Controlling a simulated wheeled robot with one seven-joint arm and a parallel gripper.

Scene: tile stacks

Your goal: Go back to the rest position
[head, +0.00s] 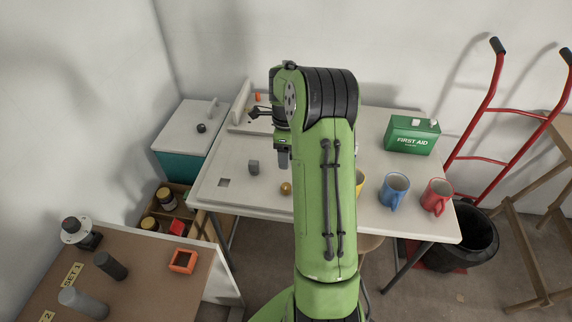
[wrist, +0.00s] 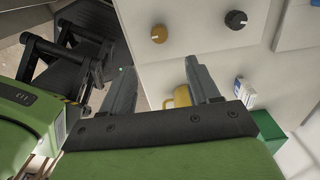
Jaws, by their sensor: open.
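My arm rises through the middle of the head view, and my gripper (head: 284,158) hangs over the white table (head: 225,200). In the wrist view my gripper (wrist: 162,82) has its two fingers wide apart with nothing between them.
A blue mug (head: 394,189), a red mug (head: 436,196) and a green first aid box (head: 412,135) stand on the table's right. A brown bench (head: 140,290) with cylinders is front left. A red hand truck (head: 485,110) and black bin (head: 470,235) are at right.

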